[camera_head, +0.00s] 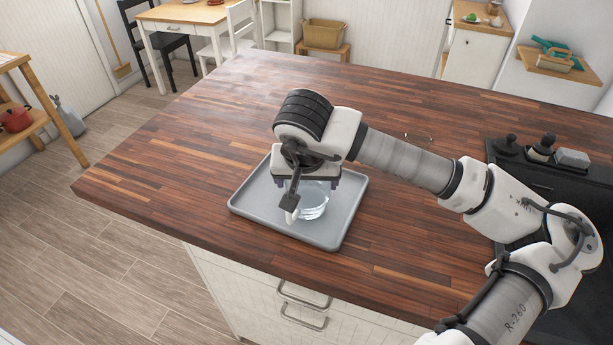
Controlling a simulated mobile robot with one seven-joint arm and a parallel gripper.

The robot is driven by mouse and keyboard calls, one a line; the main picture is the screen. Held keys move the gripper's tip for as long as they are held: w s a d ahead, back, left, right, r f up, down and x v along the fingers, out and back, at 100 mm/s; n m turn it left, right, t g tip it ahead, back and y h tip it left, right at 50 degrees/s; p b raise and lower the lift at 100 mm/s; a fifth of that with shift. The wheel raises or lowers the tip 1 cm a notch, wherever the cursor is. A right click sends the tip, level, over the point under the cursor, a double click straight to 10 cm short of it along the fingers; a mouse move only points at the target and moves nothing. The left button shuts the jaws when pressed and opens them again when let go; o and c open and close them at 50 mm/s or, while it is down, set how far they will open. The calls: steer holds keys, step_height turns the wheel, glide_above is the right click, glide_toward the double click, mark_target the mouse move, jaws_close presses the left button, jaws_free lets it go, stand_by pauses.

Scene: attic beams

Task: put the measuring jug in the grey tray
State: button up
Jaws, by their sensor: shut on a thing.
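The grey tray (343,222) lies flat on the wooden counter, near its front edge. The clear measuring jug (315,205) is inside the tray's outline, below my gripper (298,196). My gripper points down and is shut on the jug. One dark finger with a pale tip shows at the jug's left side; the gripper body hides the jug's upper part. I cannot tell whether the jug's base touches the tray floor.
The wooden counter (190,150) is mostly clear left of and behind the tray. Dark items and a grey block (573,158) stand at the right. The counter's front edge is close to the tray.

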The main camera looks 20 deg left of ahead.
steer(key=shift+f, duration=0.15)
steer(key=shift+f, duration=0.15)
steer(key=o, duration=1.2)
steer(key=shift+c, duration=0.2)
steer(key=shift+r, duration=0.2)
steer(key=b+v, duration=0.2)
steer(key=v, duration=1)
steer(key=shift+s+f, duration=0.1)
